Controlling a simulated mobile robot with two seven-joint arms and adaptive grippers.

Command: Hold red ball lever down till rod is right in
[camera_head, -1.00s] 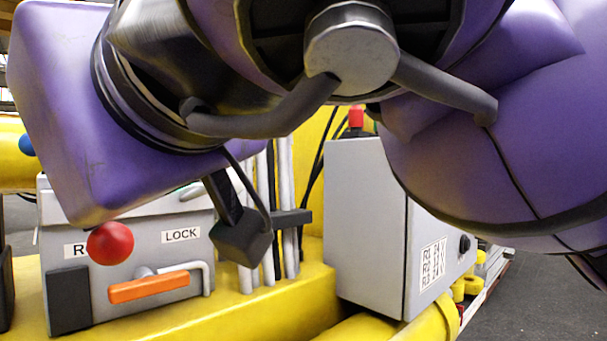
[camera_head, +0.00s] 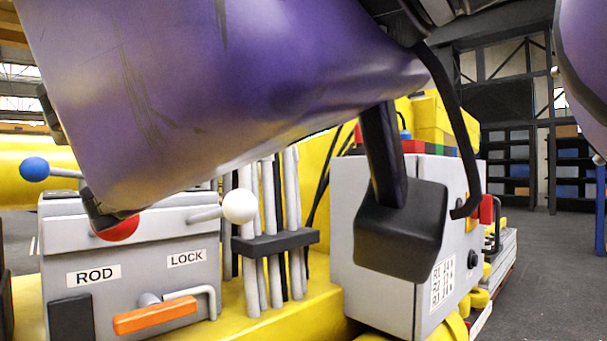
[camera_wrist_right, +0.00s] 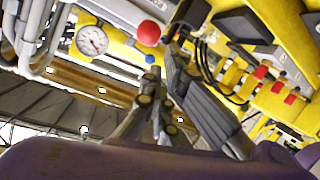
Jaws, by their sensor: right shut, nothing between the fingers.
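The red ball (camera_head: 118,229) of the lever sits above the ROD label (camera_head: 94,275) on the grey control box (camera_head: 140,270) in the head view. Its top is hidden behind my purple right arm. My right gripper (camera_head: 105,215) is shut and empty, its dark tip just above the red ball; I cannot tell if they touch. The right wrist view shows a red ball (camera_wrist_right: 149,33) beyond the shut dark fingers (camera_wrist_right: 158,75). I cannot make out the rod's end. My left gripper is not in view.
A white ball lever (camera_head: 239,206) stands right of the red one, by the LOCK label (camera_head: 187,258). A blue ball (camera_head: 34,169) is at far left. An orange handle (camera_head: 155,316) sticks out in front. A grey cabinet (camera_head: 345,225) stands right; open floor lies beyond.

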